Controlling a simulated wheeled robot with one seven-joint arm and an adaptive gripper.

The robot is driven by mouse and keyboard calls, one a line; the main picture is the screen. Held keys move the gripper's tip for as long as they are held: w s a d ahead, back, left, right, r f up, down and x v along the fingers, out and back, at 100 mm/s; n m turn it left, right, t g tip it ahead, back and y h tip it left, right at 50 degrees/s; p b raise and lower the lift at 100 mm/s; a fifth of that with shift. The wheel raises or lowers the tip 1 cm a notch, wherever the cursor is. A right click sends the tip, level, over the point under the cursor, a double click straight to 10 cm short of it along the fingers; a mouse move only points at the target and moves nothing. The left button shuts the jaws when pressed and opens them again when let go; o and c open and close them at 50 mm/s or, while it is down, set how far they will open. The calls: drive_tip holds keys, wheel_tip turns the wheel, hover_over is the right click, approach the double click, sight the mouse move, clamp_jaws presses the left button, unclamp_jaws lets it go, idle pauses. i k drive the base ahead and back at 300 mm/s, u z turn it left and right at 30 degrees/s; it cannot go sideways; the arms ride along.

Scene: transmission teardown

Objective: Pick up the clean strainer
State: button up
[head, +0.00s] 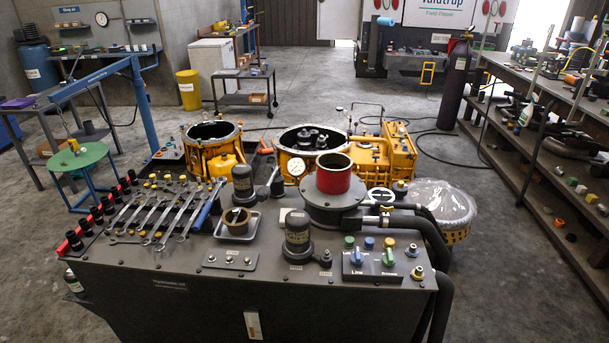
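I cannot make out with certainty which part is the clean strainer. A small brownish open-topped cup (237,217) sits in a shallow metal tray (251,233) on the dark bench. A red open-topped cylinder (333,182) stands upright on a wide grey round flange (318,215) to its right. Two dark capped canisters stand on the bench, one behind the tray (242,186) and one near the front middle (297,240). No label in view names a strainer. My gripper is not in view.
The dark bench (200,280) fills the foreground, with wrenches (165,215) and black sockets (97,215) at left. A knob panel (369,262) and thick black hoses (432,240) are at right. Yellow housings (210,155) stand behind. Shelving (545,170) lines the right; grey floor (510,270) is open.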

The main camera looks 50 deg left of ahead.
sight(378, 193)
drive_tip(key=u, duration=1.45)
